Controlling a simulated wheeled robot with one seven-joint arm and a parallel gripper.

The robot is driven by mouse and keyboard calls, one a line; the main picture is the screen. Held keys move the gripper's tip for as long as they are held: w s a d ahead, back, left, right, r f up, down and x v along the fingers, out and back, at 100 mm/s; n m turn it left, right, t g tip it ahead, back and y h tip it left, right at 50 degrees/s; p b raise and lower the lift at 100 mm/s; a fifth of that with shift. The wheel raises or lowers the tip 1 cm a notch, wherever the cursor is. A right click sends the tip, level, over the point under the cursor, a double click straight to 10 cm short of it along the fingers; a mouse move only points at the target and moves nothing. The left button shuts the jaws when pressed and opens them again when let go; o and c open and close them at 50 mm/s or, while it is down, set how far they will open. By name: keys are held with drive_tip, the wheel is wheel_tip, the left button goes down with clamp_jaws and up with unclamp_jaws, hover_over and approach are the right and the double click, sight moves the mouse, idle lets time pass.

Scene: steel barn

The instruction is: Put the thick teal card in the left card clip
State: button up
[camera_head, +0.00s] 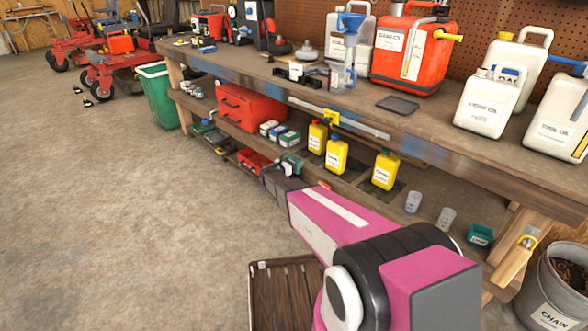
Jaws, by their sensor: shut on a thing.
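My magenta arm reaches from the lower right toward the bench's lower shelf. My gripper (272,177) is the small dark end of the arm, in front of that shelf. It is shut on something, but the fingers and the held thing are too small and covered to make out. A small teal and dark thing (291,163) shows right at the gripper's end. I cannot tell whether it is the thick teal card in the jaws or a thing on the shelf behind. I cannot make out the left card clip in this view.
The long workbench (440,135) carries a red jerry can (405,55), white jugs (490,98) and a dark flat tray (398,104). Yellow bottles (337,153) and a red toolbox (250,106) stand on the lower shelf. A chain bucket (548,300) is at right.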

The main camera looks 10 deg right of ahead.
wheel_tip(320, 180, down, 4)
drive_tip(key=shift+f, duration=0.1)
idle(0.4)
drive_tip(key=o, duration=0.9)
